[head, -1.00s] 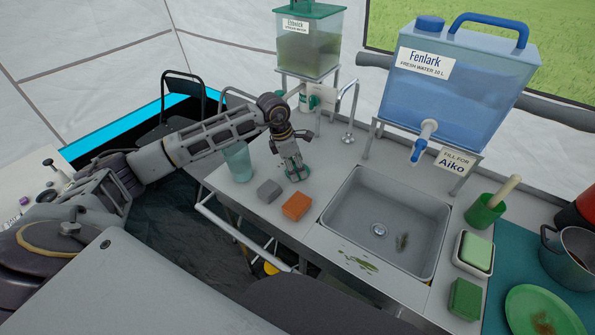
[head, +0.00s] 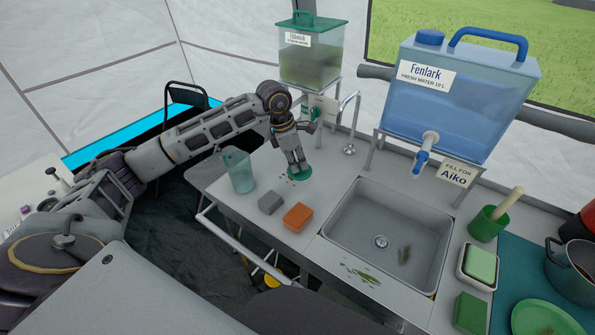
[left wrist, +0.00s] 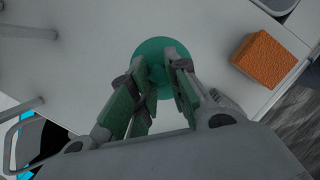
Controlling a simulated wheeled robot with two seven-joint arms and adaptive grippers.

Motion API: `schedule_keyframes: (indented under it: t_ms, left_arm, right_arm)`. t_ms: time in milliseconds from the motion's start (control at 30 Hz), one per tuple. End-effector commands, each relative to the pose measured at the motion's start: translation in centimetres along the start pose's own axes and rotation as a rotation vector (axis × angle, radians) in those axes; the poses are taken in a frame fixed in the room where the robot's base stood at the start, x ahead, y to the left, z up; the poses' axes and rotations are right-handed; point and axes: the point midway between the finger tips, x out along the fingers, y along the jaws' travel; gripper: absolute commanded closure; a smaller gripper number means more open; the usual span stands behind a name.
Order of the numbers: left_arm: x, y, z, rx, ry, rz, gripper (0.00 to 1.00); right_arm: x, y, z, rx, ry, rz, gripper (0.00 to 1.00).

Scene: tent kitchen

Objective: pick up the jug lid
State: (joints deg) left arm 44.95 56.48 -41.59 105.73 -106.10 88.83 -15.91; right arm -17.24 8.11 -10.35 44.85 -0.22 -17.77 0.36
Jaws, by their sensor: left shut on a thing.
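The jug lid (head: 300,174) is a round green disc at the tips of my left gripper (head: 297,166), over the counter beside the sink. In the left wrist view the lid (left wrist: 157,54) sits between the fingertips of the gripper (left wrist: 166,70), which are closed on its middle part. I cannot tell from the head view whether the lid is clear of the counter. The clear teal jug (head: 239,172) stands open and upright to the left of the lid. My right gripper is not in view.
A grey sponge (head: 271,202) and an orange sponge (head: 298,217) lie in front of the lid. The sink (head: 340,235) is to the right. A tap stand and the green-lidded water tank (head: 310,62) are behind. Small dark specks dot the counter near the lid.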

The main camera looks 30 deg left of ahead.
Motion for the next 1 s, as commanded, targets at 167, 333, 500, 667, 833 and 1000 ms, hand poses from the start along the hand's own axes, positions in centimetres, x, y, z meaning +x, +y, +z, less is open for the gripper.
schedule_keyframes:
  t_ms: [167,333,500,667,833,1000]
  left_arm:
    - [-2.1,0.0,0.6,0.001,-0.001,0.001,1.0]
    - [-3.1,0.0,0.9,0.001,0.0,0.001,1.0]
    - [-3.3,0.0,0.9,0.0,0.001,0.0,1.0]
    - [-3.3,0.0,0.9,0.0,0.0,0.0,1.0]
    - [-3.3,0.0,0.9,0.0,0.0,0.0,1.0]
    - [-3.4,0.0,0.9,0.0,0.0,0.001,1.0]
  right_arm:
    - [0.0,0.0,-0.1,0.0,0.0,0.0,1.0]
    - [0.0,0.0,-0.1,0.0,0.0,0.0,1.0]
    - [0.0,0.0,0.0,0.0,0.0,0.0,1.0]
    - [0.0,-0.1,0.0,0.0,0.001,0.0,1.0]
    - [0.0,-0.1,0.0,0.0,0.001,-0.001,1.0]
    - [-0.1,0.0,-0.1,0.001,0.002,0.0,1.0]
